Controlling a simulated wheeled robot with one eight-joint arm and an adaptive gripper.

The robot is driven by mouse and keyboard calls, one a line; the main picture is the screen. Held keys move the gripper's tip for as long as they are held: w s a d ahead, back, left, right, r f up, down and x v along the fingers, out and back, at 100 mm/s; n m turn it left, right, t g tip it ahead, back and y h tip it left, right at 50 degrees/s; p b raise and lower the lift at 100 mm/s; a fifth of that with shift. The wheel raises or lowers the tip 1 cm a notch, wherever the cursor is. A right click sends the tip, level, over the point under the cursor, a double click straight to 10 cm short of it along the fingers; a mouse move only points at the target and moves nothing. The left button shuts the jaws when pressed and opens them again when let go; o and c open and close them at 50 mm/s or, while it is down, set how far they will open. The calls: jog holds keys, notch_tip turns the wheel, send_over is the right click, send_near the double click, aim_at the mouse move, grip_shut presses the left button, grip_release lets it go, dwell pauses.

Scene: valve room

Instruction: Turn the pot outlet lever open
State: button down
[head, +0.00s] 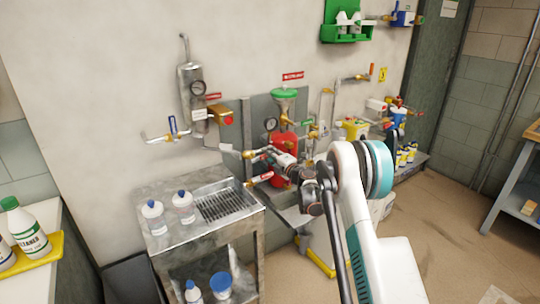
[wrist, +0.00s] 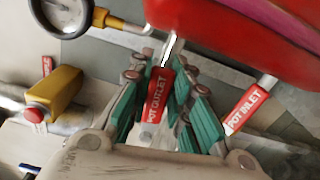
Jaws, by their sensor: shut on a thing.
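The red pot (wrist: 235,25) fills the top of the wrist view; in the head view the red pot (head: 288,146) stands against the wall behind my arm. My gripper (wrist: 163,75) reaches up to the pot's underside with its teal-padded fingers on both sides of a red "POT OUTLET" tag (wrist: 157,97). A bright metal stem (wrist: 169,48) runs from the tag up toward the pot. The gripper is shut on the pot outlet lever; the exact contact is mostly hidden between the fingers. In the head view my arm covers much of this spot.
A red "POT INLET" tag (wrist: 248,106) hangs close to the right of my fingers. A round gauge (wrist: 66,14) and a yellow box with a red button (wrist: 53,97) are at left. A metal drain stand with bottles (head: 190,238) stands left of the pot.

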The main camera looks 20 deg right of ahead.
jog(key=c, duration=1.5)
grip_release()
jog(key=shift+o, duration=0.2)
jog(key=v, duration=1.2)
